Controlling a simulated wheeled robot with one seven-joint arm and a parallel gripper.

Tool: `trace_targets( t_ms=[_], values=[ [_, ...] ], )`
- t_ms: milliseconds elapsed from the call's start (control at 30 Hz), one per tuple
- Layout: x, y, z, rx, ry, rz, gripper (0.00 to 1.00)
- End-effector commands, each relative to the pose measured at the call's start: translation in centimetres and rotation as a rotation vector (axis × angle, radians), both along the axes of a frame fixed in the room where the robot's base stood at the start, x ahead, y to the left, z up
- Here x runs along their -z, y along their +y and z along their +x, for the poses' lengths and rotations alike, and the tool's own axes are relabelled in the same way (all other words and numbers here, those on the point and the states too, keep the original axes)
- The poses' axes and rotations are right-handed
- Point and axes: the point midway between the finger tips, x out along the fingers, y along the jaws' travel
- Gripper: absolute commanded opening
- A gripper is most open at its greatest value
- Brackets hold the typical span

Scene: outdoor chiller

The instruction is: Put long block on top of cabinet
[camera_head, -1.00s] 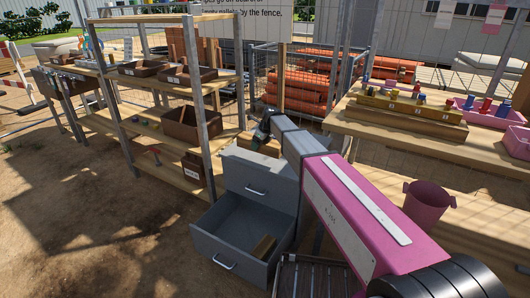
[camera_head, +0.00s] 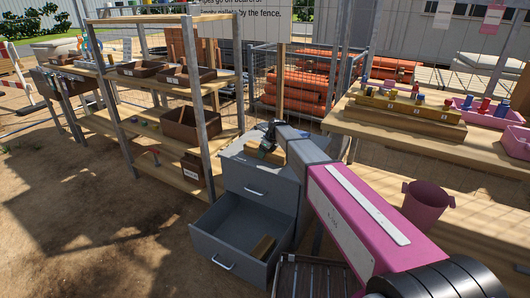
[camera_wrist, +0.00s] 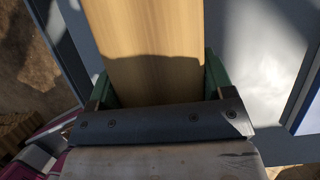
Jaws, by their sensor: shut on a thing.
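The grey cabinet (camera_head: 243,184) stands in front of my arm, its upper drawer shut and its lower drawer (camera_head: 212,235) pulled open. My gripper (camera_head: 269,147) is over the cabinet's top, shut on the long block (camera_head: 254,151), which is pale wood. In the wrist view the long block (camera_wrist: 150,42) lies between the two green fingers of my gripper (camera_wrist: 157,82) and extends away past them. The grey surface beyond it is the cabinet top (camera_wrist: 255,60). I cannot tell whether the block touches the top.
A small wooden block (camera_head: 263,247) lies in the open drawer. Shelves with brown bins (camera_head: 190,125) stand at the left. A wooden bench (camera_head: 365,128) and a pink bucket (camera_head: 427,204) are at the right. Orange pipes (camera_head: 305,82) lie behind in a wire cage.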

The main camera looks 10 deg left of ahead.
Motion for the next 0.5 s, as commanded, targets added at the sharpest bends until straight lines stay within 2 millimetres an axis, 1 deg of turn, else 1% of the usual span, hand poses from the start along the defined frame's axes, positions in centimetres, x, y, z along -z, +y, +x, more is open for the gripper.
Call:
trace_targets(
  t_ms=[200,233,267,300,500],
  values=[
    [0.19,0.01,0.00,0.000,0.000,0.000,0.34],
    [0.26,0.00,-0.01,0.000,0.000,0.000,0.78],
    [0.23,0.00,-0.01,0.000,0.000,0.000,0.87],
    [0.22,0.01,-0.01,0.000,0.000,0.000,1.00],
    [0.22,0.00,-0.02,0.000,0.000,0.000,1.00]
  ],
)
